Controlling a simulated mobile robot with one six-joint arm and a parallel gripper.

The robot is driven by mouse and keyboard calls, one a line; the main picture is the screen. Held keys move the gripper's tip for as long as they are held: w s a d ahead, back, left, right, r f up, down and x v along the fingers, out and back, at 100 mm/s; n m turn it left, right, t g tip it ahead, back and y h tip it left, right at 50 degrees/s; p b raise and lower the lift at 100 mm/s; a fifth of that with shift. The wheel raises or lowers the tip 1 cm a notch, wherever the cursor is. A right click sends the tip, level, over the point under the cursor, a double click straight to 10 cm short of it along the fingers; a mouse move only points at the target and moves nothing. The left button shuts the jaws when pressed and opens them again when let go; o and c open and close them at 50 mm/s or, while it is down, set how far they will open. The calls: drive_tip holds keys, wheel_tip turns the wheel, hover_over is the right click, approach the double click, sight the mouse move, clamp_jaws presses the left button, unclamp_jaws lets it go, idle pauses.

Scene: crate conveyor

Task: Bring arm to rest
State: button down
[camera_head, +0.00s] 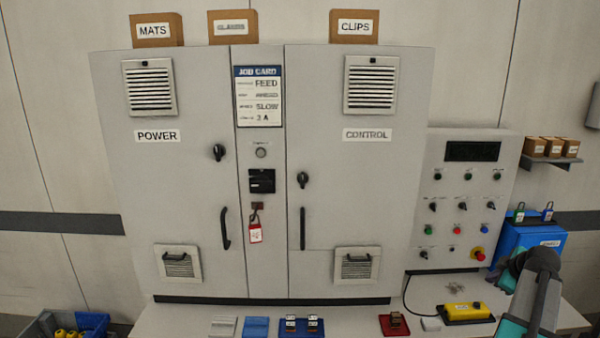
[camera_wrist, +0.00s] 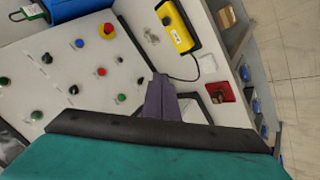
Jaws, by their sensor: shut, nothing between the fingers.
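My gripper (camera_wrist: 160,98) shows in the wrist view as two dark purple-grey fingers, shut together with nothing between them. They reach up from a black bar above a teal body and appear in front of the table edge and the control panel (camera_wrist: 75,65). In the head view my arm, dark grey and teal, stands at the lower right in front of the table; the fingertips cannot be made out there. The control panel (camera_head: 462,215) is up and left of the arm. A yellow pendant box (camera_head: 466,311) lies on the table left of the arm.
A grey cabinet (camera_head: 265,180) with two shut doors fills the middle. A blue box (camera_head: 522,245) with padlocks stands behind my arm. A red tray (camera_head: 394,324) and blue trays (camera_head: 256,327) lie on the table (camera_head: 180,322).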

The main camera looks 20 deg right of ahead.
drive_tip(key=w+a+f+m+g+y+b, duration=0.2)
drive_tip(key=w+a+f+g+y, duration=0.1)
drive_tip(key=a+f, duration=1.55)
drive_tip(key=w+a+f+m+g+y+b, duration=0.1)
drive_tip(key=w+a+f+g+y+b, duration=0.2)
drive_tip(key=a+f, duration=1.5)
drive_tip(key=s+a+f+g+b, duration=0.1)
drive_tip(key=s+a+f, duration=0.25)
drive_tip(key=a, duration=0.25)
drive_tip(key=s+a+f+m+g, duration=0.1)
drive_tip(key=s+a+f, duration=0.1)
drive_tip(key=a+f, duration=0.35)
drive_tip(key=s+a+f+g+b, duration=0.1)
drive_tip(key=s+a+f, duration=0.2)
drive_tip(key=a, duration=0.3)
drive_tip(key=s+a+f+g, duration=0.1)
drive_tip(key=s+a+f, duration=0.2)
drive_tip(key=s, duration=0.3)
drive_tip(key=s+a+f+m+g+h+b, duration=0.1)
drive_tip(key=s+a+f+g, duration=0.1)
drive_tip(key=s, duration=0.4)
drive_tip(key=s+a+f+g+h+b, duration=0.1)
drive_tip(key=s+a+f, duration=0.3)
drive_tip(key=s+a, duration=0.1)
drive_tip(key=shift+s+a+m, duration=0.3)
drive_tip(key=shift+s+m, duration=0.1)
drive_tip(key=shift+s, duration=0.1)
